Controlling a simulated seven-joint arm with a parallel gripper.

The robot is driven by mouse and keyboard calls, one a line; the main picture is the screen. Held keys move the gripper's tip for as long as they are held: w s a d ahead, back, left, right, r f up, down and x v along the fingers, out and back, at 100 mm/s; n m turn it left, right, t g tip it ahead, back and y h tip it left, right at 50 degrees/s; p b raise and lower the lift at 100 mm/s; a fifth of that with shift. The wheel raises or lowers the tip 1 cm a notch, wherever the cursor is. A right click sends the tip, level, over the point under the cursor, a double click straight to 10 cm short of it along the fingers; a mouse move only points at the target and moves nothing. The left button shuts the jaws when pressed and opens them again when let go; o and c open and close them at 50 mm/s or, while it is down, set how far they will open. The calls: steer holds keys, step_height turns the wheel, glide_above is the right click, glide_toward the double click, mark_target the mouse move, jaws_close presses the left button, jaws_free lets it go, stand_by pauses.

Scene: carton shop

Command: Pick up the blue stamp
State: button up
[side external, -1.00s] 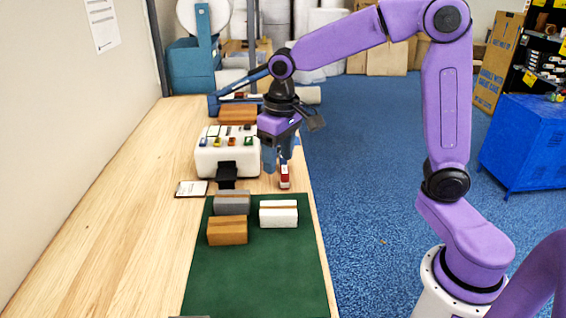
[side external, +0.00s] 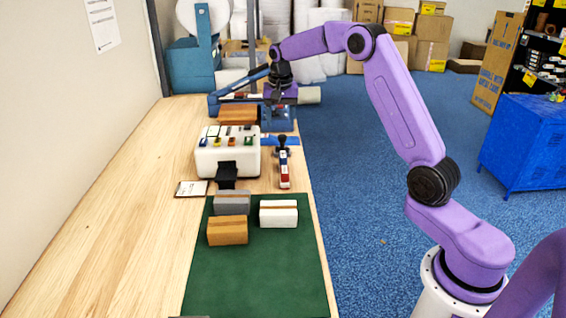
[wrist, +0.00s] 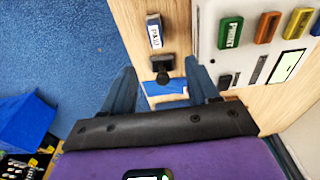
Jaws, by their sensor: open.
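My gripper (side external: 278,124) hangs at the right edge of the bench, beyond the white machine. In the wrist view my gripper (wrist: 163,66) is open, its two dark blue fingers apart. A black-knobbed stamp (wrist: 161,64) shows between the fingertips, and a flat blue piece (wrist: 166,87) lies just behind it; I cannot tell whether they are joined. The same stamp shows in the side view (side external: 283,149). Beside it lies a small red, white and blue block (side external: 285,173); in the wrist view this block (wrist: 154,31) has a white label. Nothing is held.
The white machine (side external: 226,161) with several coloured pieces on top stands left of the stamp. A green mat (side external: 255,275) holds a grey, a white (side external: 278,214) and an orange box. A blue frame (side external: 217,101) stands behind. The bench's left side is clear.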

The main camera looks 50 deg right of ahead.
mark_target(283, 154)
steer(key=f, duration=0.7)
steer(key=d+f, duration=0.1)
steer(key=f, duration=0.2)
steer(key=shift+w+f, duration=0.2)
steer(key=shift+w, duration=0.2)
steer(key=shift+s+d+f, duration=0.1)
steer(key=shift+d+f, duration=0.1)
steer(key=shift+f, duration=1.15)
steer(key=shift+s+d+f, duration=0.1)
steer(key=shift+d+f, duration=0.05)
steer(key=shift+f, duration=1.2)
steer(key=shift+w, duration=0.1)
steer(key=c, duration=1.1)
